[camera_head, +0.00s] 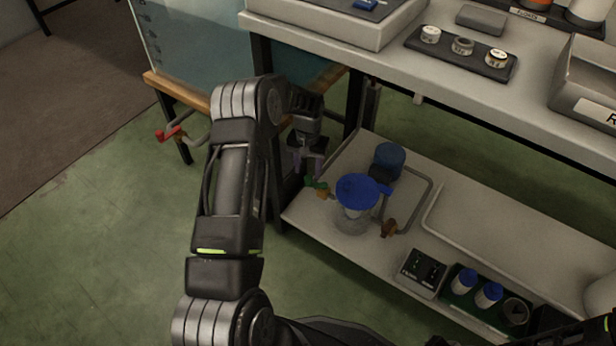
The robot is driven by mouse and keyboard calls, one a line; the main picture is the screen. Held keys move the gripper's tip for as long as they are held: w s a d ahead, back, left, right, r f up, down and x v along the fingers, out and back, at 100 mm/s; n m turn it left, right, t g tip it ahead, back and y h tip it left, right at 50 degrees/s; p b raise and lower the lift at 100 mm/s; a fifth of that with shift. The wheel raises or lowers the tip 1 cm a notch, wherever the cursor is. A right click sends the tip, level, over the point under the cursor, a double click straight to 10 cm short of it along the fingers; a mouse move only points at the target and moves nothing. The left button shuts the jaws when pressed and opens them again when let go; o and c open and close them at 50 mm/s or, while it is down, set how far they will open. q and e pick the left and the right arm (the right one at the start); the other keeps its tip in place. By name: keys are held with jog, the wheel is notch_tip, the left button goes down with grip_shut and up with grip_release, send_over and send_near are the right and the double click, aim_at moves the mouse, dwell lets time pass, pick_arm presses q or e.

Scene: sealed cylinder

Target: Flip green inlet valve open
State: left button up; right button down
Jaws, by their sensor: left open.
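The green inlet valve (317,184) is a small green handle beside a brass-coloured fitting, left of the blue-topped cylinder (354,205) on the lower shelf. My left gripper (298,165) hangs just above and left of the green handle, pointing down. It is open, with its fingers partly dark against the shelf leg. I cannot tell whether it touches the handle. A dark blue round canister (389,160) stands behind the cylinder. My right gripper is not in view.
A red-handled valve (169,134) sits on a pipe at the left. The upper table (450,75) overhangs the lower shelf (345,242). A switch box (422,270) and a tray with blue-capped jars (465,281) stand at the shelf's front right.

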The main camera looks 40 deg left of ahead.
aim_at(308, 178)
pick_arm(q)
notch_tip(308, 178, down, 3)
jog(key=shift+f+b, duration=0.2)
jog(key=shift+b, duration=0.2)
jog(key=shift+c, duration=0.3)
grip_shut()
